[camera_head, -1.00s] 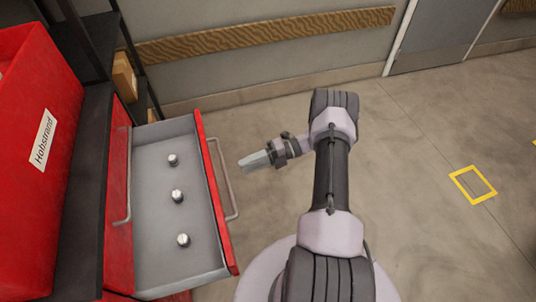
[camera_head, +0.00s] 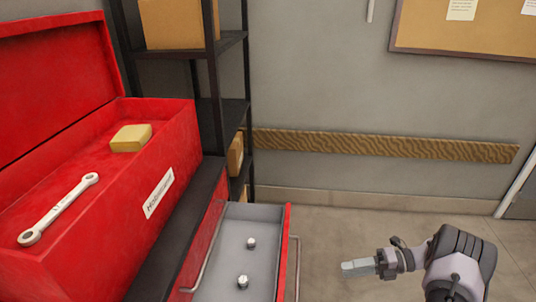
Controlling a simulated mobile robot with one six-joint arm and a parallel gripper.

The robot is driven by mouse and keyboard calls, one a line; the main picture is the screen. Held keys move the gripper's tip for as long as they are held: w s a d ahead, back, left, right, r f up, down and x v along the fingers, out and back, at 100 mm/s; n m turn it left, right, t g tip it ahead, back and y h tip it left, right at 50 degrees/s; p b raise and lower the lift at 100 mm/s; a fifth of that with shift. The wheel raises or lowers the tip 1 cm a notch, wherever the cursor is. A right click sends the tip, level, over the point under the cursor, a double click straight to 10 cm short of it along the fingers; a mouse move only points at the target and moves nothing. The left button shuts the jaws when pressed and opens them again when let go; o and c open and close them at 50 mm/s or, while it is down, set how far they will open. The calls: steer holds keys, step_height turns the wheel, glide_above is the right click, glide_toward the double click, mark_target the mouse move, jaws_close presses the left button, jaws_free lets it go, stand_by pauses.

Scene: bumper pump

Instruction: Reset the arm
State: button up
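My gripper (camera_head: 360,267) is at the lower right of the head view, with my arm bent behind it. It points left toward the open drawer, apart from it, over the floor. Its light grey fingers look close together, but at this size I cannot tell whether they are open or shut. I see nothing held in it.
A red drawer (camera_head: 235,270) stands open left of my gripper, holding small metal knobs (camera_head: 242,281). An open red toolbox (camera_head: 150,225) contains a wrench (camera_head: 58,209) and a yellow block (camera_head: 131,138). A black shelf (camera_head: 232,110) stands behind. Floor (camera_head: 335,225) beyond my gripper is clear.

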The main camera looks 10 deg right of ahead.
steer(key=s+a+r+n+g+h, duration=0.15)
steer(key=a+r+n+h, duration=0.25)
steer(key=a+r+n, duration=0.55)
steer(key=a+r+n+g+h, duration=0.25)
steer(key=a+r+n, duration=0.4)
steer(key=r, duration=0.65)
steer(key=s+a+r+n+t+h, duration=0.2)
steer(key=s+a+n, duration=0.3)
steer(key=s+n, duration=0.3)
steer(key=s+a+r+n+t+h, duration=0.3)
steer(key=s+a+r+n, duration=0.2)
steer(key=s+n, duration=0.3)
steer(key=shift+a+n+t+h, duration=0.15)
steer(key=shift+n+t+h, duration=0.25)
steer(key=shift+n, duration=0.3)
